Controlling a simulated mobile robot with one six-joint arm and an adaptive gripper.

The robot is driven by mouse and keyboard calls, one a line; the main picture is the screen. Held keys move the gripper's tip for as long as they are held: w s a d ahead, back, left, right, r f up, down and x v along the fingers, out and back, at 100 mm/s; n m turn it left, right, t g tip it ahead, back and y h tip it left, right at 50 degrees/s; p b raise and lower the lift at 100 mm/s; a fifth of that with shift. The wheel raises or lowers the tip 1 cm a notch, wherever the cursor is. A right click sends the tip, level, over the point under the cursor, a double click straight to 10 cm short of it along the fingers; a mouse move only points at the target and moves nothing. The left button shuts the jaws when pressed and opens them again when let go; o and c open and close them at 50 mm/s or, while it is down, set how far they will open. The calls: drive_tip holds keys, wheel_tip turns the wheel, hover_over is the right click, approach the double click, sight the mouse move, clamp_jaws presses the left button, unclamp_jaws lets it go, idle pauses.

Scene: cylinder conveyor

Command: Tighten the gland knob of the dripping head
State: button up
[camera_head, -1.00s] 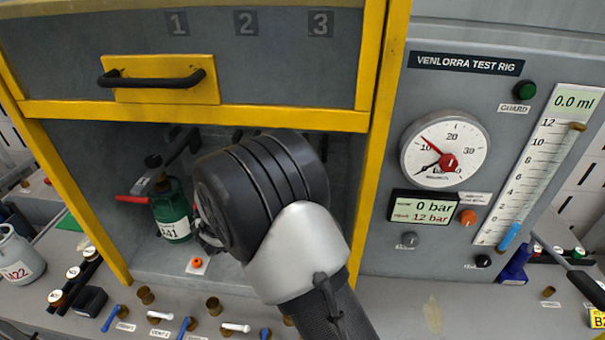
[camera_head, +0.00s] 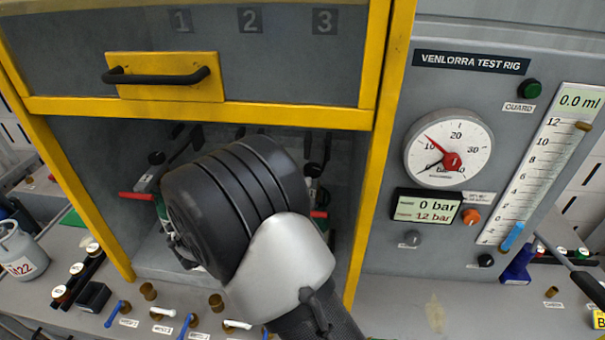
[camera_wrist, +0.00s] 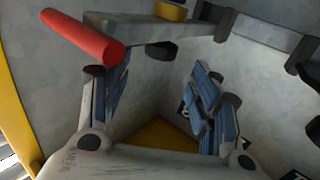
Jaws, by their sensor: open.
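A green head (camera_head: 161,212) stands inside the yellow-framed bay in the head view, mostly hidden behind my arm. A black knob (camera_head: 156,158) and a red lever (camera_head: 136,196) show beside it. I cannot tell which knob is the gland knob, nor which head drips. My gripper (camera_wrist: 160,100) is open in the wrist view, with blue-padded fingers apart and nothing seen between them. The red lever (camera_wrist: 85,38) crosses near the left finger, with a grey bar (camera_wrist: 130,28) and a black knob (camera_wrist: 162,50) beyond.
Several small valves (camera_head: 162,314) line the front ledge. The gauge (camera_head: 449,148) shows right; the display (camera_head: 424,207) reads 0 bar and 12 bar.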

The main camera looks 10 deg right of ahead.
drive_tip(key=v, duration=0.6)
drive_tip(key=shift+a, duration=0.2)
drive_tip(key=shift+s, duration=0.2)
